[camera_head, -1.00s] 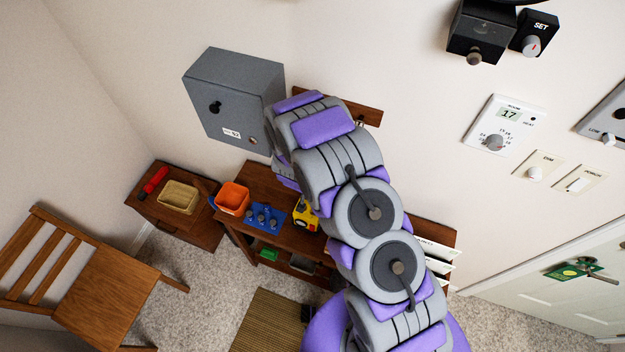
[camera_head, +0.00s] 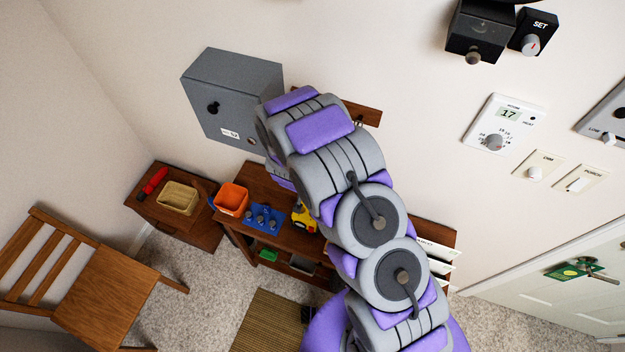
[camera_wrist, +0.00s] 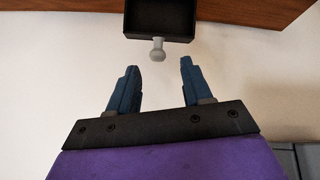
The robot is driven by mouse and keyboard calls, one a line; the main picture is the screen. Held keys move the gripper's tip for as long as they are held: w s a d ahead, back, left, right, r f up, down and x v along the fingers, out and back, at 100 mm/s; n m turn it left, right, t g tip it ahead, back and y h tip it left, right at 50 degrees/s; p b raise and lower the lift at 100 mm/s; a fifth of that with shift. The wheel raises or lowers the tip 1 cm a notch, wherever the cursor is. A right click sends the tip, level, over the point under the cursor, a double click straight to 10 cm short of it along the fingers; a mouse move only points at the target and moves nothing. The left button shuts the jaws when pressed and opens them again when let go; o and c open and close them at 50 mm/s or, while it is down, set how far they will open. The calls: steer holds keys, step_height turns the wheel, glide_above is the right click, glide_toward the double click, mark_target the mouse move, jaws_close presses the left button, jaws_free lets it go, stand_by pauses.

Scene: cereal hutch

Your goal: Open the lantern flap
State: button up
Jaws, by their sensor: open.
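In the wrist view, a dark open-fronted box shape (camera_wrist: 160,22) with a pale grey round knob (camera_wrist: 158,50) at its lower edge shows at the top, against a wooden board. It may be the lantern flap; I cannot tell for sure. My gripper (camera_wrist: 158,66) is open and empty, its two blue fingers apart and pointing towards the knob. The knob lies just beyond the fingertips, roughly centred between them; no contact shows. In the head view my own arm hides the gripper and most of the wooden wall shelf (camera_head: 362,112).
A grey wall cabinet (camera_head: 232,95) hangs left of my arm. A low wooden table with an orange bin (camera_head: 231,199) stands below. A black box with a knob (camera_head: 480,35) and a thermostat (camera_head: 503,125) are on the wall at right. A wooden chair (camera_head: 105,290) stands lower left.

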steer(key=v, duration=1.4)
steer(key=shift+r+p, duration=0.35)
steer(key=shift+s, duration=0.15)
steer(key=w+a+f+m+g+y+b, duration=0.1)
steer(key=w+a+f+g+y+b, duration=0.1)
steer(key=a+b, duration=0.25)
steer(key=w+a+f+m+g+y+b, duration=0.1)
steer(key=w+a+f+g+y+b, duration=0.15)
steer(key=a, duration=0.35)
steer(key=w+d+r+m+g+h+b, duration=0.1)
steer(key=w+d+r+m+h+b, duration=0.1)
steer(key=w+d+r+b, duration=0.3)
steer(key=w+d+m+g+h+b, duration=0.1)
steer(key=w+d+m+h+b, duration=0.15)
steer(key=d, duration=0.55)
steer(key=shift+n+y, duration=0.35)
steer(key=shift+y, duration=0.15)
steer(key=f, duration=0.5)
steer(key=s+f, duration=0.1)
steer(key=f, duration=0.5)
steer(key=s+d+f, duration=0.1)
steer(key=f, duration=0.5)
steer(key=shift+b, duration=0.4)
